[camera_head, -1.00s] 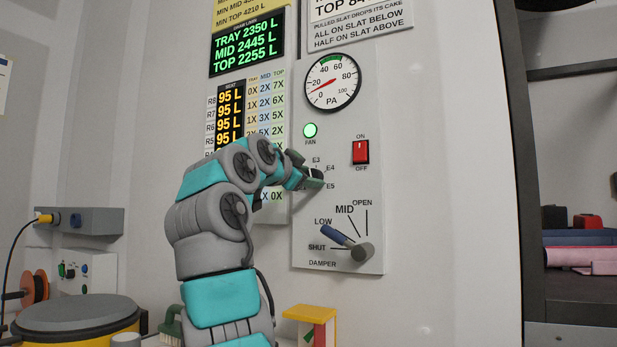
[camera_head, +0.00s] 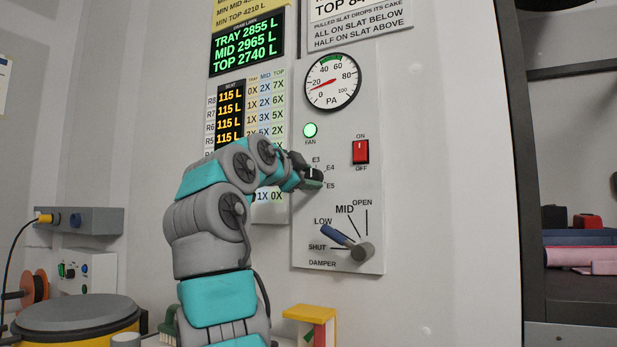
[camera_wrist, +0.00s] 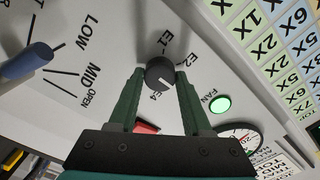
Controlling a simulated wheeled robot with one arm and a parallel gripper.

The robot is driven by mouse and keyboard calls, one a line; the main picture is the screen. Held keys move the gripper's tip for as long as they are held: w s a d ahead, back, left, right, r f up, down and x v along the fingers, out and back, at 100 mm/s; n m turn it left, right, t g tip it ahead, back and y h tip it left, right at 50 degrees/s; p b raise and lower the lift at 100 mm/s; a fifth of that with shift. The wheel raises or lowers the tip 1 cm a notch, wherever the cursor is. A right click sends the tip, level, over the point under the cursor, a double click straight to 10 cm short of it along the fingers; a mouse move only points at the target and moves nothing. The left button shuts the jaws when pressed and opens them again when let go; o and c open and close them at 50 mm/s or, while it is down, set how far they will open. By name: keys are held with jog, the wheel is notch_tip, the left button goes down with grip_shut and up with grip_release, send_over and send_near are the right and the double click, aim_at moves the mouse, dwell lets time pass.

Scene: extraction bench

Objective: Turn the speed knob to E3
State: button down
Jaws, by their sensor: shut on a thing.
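The speed knob (camera_wrist: 160,74) is a small dark round knob on the pale panel, with a light mark on its face, in the wrist view. My gripper (camera_wrist: 161,76) has its two green fingers on either side of the knob, closed on it. In the head view my gripper (camera_head: 314,176) is at the panel and mostly covers the knob. Labels E3 (camera_head: 316,160), E4 (camera_head: 330,168) and E5 (camera_head: 330,186) show beside it. In the wrist view E1, E2 and E4 can be read around the knob. Which label the mark points to is not clear.
The damper lever (camera_head: 345,243) with a blue grip is below the knob, near LOW. The red fan switch (camera_head: 360,152) is at upper right, the lit green fan lamp (camera_head: 310,130) above. The gauge (camera_head: 333,82) needle is near 20. A green readout (camera_head: 246,46) hangs higher.

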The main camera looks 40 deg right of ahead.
jog(key=shift+c, duration=1.7)
grip_release()
jog(key=b+v, duration=0.1)
jog(key=v, duration=0.7)
